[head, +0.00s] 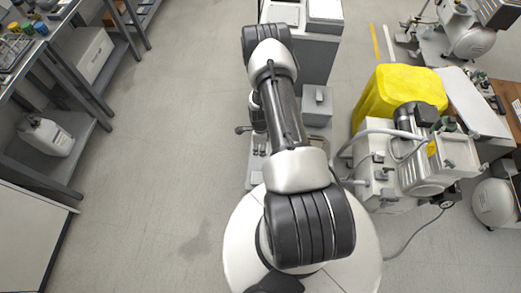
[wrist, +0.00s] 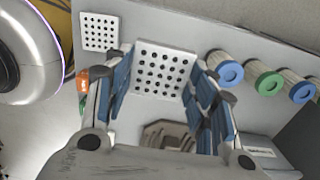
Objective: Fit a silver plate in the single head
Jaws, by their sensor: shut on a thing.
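My gripper (wrist: 160,88) shows in the wrist view, its two blue-padded fingers closed on the sides of a pale plate with rows of dark holes (wrist: 164,66). Whether the plate is clear of the grey surface below I cannot tell. A second, similar perforated plate (wrist: 100,31) lies on that surface at the upper left, apart from the gripper. In the head view my arm hides the gripper and the held plate. A compressor unit (head: 378,162) stands right of my arm there; I cannot make out which part is the single head.
In the wrist view, filters with blue ends (wrist: 229,72) and a green end (wrist: 268,84) lie on the right. A grey-brown part (wrist: 168,134) lies below the plate. The left floor is clear beside a shelf (head: 85,143).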

